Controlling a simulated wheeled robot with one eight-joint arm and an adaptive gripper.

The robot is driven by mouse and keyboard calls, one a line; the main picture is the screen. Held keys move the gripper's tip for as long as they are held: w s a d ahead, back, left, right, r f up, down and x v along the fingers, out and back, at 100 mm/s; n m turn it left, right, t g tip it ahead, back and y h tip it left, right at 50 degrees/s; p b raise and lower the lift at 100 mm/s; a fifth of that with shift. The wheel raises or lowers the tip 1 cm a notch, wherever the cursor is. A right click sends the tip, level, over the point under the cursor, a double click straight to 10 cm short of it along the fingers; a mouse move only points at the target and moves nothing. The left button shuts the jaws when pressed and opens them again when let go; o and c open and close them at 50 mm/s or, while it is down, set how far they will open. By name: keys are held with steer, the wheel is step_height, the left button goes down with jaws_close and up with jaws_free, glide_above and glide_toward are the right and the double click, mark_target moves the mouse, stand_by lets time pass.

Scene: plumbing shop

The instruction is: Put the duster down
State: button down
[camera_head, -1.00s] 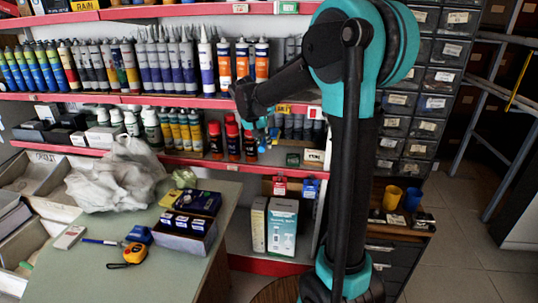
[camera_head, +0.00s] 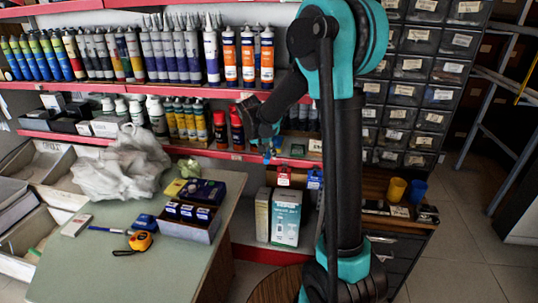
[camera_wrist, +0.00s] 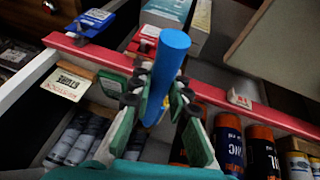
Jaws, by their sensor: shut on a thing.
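My gripper (camera_wrist: 158,90) is shut on a blue rod-like thing (camera_wrist: 168,55), which I take to be the duster. Its smooth blue upper end rises from between the green fingers in the wrist view; its lower part is hidden by the fingers. In the head view, my gripper (camera_head: 266,140) hangs in front of the red-edged shelves, right of the green table (camera_head: 110,272) and above floor level. Only a small blue spot shows beneath it there, too small to make out. The duster touches no surface that I can see.
On the table are a crumpled plastic bag (camera_head: 122,165), an open box (camera_head: 190,222), an orange tape measure (camera_head: 138,242) and a pen (camera_head: 108,230). The table's front middle is bare. Boxes (camera_head: 286,217) stand low on the shelf. Yellow (camera_head: 397,189) and blue cups stand at right.

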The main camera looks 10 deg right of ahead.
steer(key=shift+f, duration=0.1)
steer(key=c, duration=1.4)
jaws_free()
steer(key=shift+c, duration=0.2)
steer(key=v, duration=1.2)
steer(key=s+d+f+n+y, duration=0.1)
steer(key=s+d+f, duration=0.2)
steer(key=s+f, duration=0.2)
steer(key=s+d+f+n+y, duration=0.1)
steer(key=s+d+f, duration=0.3)
steer(key=s, duration=0.8)
steer(key=s+d+f+n+y, duration=0.1)
steer(key=s+d+f, duration=0.3)
steer(key=s+f, duration=0.3)
steer(key=shift+s+t, duration=0.3)
steer(key=shift+s, duration=0.6)
steer(key=shift+o, duration=0.2)
steer(key=shift+d, duration=0.15)
